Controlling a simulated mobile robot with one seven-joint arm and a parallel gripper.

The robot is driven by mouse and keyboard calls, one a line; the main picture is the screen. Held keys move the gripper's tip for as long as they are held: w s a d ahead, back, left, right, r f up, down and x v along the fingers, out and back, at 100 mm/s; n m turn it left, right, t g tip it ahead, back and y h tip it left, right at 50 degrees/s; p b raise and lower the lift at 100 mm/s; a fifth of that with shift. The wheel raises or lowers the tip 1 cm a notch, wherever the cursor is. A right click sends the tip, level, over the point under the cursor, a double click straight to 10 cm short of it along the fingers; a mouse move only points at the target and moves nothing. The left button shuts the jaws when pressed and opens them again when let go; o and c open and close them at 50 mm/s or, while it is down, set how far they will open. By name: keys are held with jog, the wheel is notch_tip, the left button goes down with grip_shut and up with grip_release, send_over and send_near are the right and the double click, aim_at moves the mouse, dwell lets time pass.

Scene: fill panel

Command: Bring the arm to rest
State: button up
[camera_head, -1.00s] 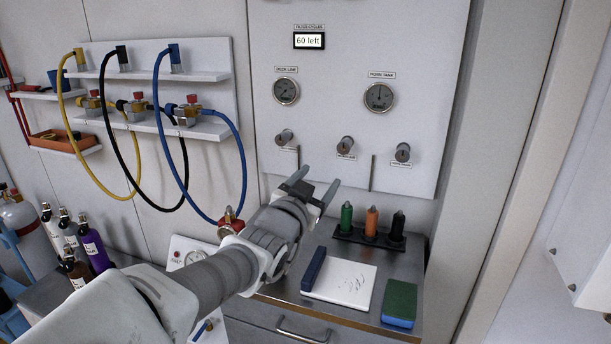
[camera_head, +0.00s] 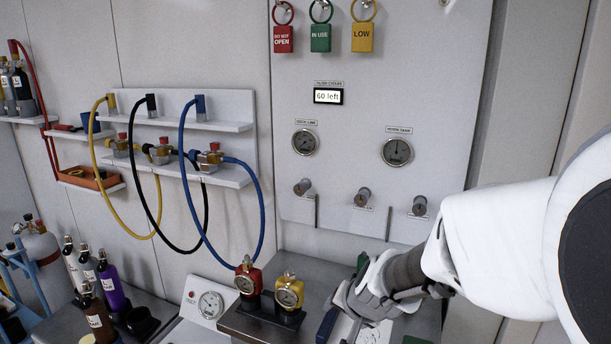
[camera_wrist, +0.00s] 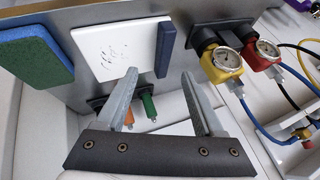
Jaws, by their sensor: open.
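My gripper (camera_wrist: 162,98) is open in the wrist view, with its two fingers apart and nothing between them. In the head view my gripper (camera_head: 362,306) is at the lower right, in front of the steel counter, and its fingertips are hard to make out there. My white arm reaches in from the right edge. The wrist view looks over the counter, with a white board (camera_wrist: 115,48), a dark blue eraser-like block (camera_wrist: 166,50) and a green-and-blue sponge (camera_wrist: 35,56) on it. A green marker (camera_wrist: 149,107) and an orange marker (camera_wrist: 128,116) show beyond the fingers.
A red gauge (camera_head: 247,278) and a yellow gauge (camera_head: 289,292) stand on the counter left of my gripper. Behind is the wall panel (camera_head: 345,190) with dials, knobs and hanging tags. Coloured hoses (camera_head: 262,215) hang at left. Bottles (camera_head: 110,290) stand at lower left.

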jog(key=s+d+r+n+p, duration=0.1)
jog(key=s+d+r+n, duration=0.1)
jog(key=s+r, duration=0.5)
jog(key=s+d+r+n+g+h+p, duration=0.1)
jog(key=s+d+r+n+p, duration=0.1)
jog(key=s+r, duration=0.5)
jog(key=s+d+n, duration=0.1)
jog(key=s+d, duration=0.1)
jog(key=s, duration=0.4)
jog(key=shift+s+d+r, duration=0.15)
jog(key=shift+d+r, duration=0.15)
jog(key=shift+r, duration=0.05)
